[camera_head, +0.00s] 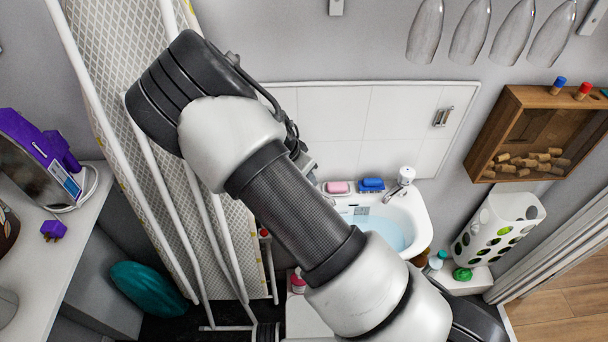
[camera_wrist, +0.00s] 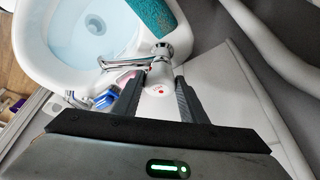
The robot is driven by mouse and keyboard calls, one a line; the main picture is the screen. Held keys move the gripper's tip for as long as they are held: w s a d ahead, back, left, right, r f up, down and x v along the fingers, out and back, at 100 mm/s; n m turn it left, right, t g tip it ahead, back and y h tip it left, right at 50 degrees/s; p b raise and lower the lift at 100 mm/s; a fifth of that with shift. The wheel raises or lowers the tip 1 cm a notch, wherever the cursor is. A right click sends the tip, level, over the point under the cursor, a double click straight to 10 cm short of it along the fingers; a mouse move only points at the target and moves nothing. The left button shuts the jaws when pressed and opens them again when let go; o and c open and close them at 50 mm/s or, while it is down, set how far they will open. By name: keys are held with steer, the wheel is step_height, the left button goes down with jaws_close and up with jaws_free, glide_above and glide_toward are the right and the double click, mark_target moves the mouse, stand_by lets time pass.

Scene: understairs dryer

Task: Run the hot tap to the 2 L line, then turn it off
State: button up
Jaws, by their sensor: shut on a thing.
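In the wrist view, my gripper (camera_wrist: 158,92) is shut on the white knob of the hot tap (camera_wrist: 159,76), which has a small red mark. The tap's chrome spout (camera_wrist: 118,65) points over the white basin (camera_wrist: 40,62). Pale blue water (camera_wrist: 88,35) stands in the basin; I cannot tell whether any is flowing from the spout. The basin (camera_head: 425,211) also shows in the head view, with a small grey marking (camera_head: 358,211) on its inside that is too small to read. There my arm hides my gripper and the held tap. A second white-knobbed tap (camera_head: 405,177) stands at the basin's right.
A pink soap (camera_head: 338,187) and a blue item (camera_head: 372,185) lie on the basin's back rim. A teal object (camera_wrist: 151,16) is near the basin. An ironing board (camera_head: 130,110) leans at left. A wooden cork box (camera_head: 535,135) hangs at right.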

steer(key=o, duration=1)
steer(key=v, duration=1.7)
steer(key=shift+r+p, duration=0.2)
steer(key=shift+p, duration=0.2)
